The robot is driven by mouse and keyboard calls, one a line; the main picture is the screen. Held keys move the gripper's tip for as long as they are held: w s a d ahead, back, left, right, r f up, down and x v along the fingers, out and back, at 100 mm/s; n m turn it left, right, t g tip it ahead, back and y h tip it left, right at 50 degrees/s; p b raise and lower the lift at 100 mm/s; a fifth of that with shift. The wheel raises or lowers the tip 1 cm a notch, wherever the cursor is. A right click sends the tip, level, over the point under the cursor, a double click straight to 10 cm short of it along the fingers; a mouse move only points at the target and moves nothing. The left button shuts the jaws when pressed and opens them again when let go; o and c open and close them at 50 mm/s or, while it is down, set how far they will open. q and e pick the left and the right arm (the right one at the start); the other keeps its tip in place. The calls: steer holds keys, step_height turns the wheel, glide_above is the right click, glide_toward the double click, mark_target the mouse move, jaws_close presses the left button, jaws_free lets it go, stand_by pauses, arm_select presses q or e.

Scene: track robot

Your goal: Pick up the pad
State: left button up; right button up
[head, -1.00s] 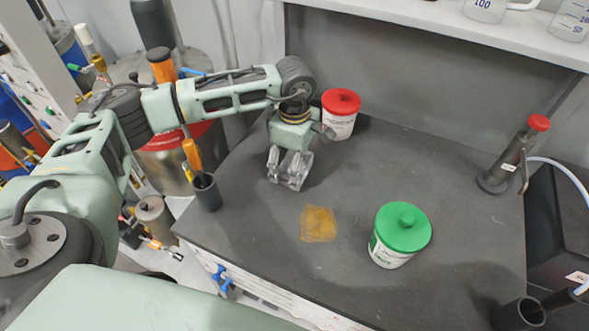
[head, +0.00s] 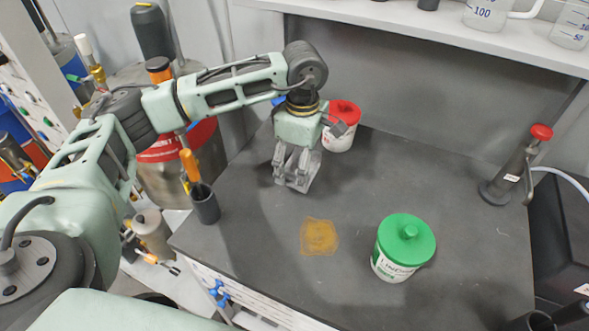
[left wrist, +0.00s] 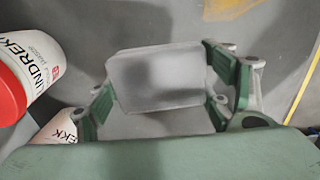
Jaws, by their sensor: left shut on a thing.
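A pale grey, roughly rectangular pad (left wrist: 155,75) sits between the fingers of my left gripper (left wrist: 168,100) in the left wrist view. In the head view my left gripper (head: 297,172) points down over the back left part of the dark bench, shut on the pad, which is hard to tell apart from the grey fingers there. The pad appears held above the bench top. My right gripper is not in view.
A yellow-brown stain (head: 319,237) lies on the bench (head: 450,190) in front of my left gripper. A red-lidded jar (head: 341,128) stands close behind it. A green-lidded jar (head: 405,248), a dark cup (head: 204,203) and a red-topped burner (head: 515,165) also stand there.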

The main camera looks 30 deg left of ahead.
arm_select(q)
steer(key=d+r+b, duration=0.2)
steer(key=d+r, duration=0.4)
steer(key=d, duration=0.4)
steer(key=shift+w, duration=0.25)
steer(key=o, duration=0.5)
steer(key=c, duration=0.5)
